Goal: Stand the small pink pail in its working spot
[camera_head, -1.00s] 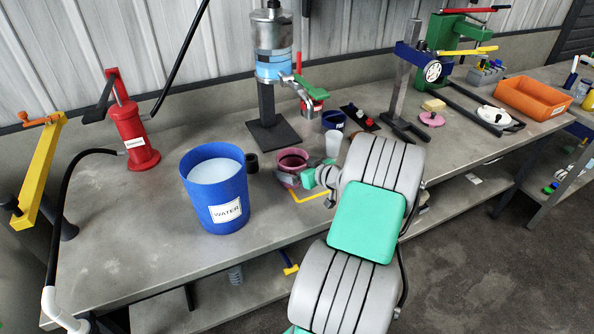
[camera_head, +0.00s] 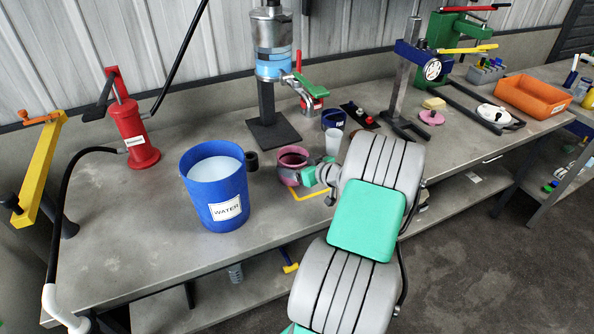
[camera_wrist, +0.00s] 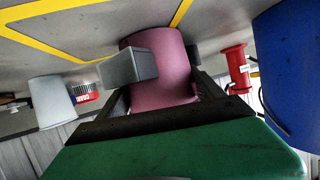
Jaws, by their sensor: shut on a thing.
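The small pink pail (camera_head: 290,157) is upright on or just above the bench, right of the blue water bucket. My gripper (camera_head: 301,177) is shut on the pail's near right side. In the wrist view, the pail (camera_wrist: 163,85) appears upside down between the fingers of my gripper (camera_wrist: 160,78), one grey fingertip in front of its wall. I cannot tell whether its base touches the bench. A yellow outline (camera_head: 311,196) is on the bench at the near side of the pail; my arm hides part of it.
The blue water bucket (camera_head: 216,187) stands close on the left, with a small black cup (camera_head: 252,161) between. A white cup (camera_head: 333,142) and a dark blue cup (camera_head: 333,119) stand behind right. The disperser column (camera_head: 266,95) rises at the back. The bench's left front is clear.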

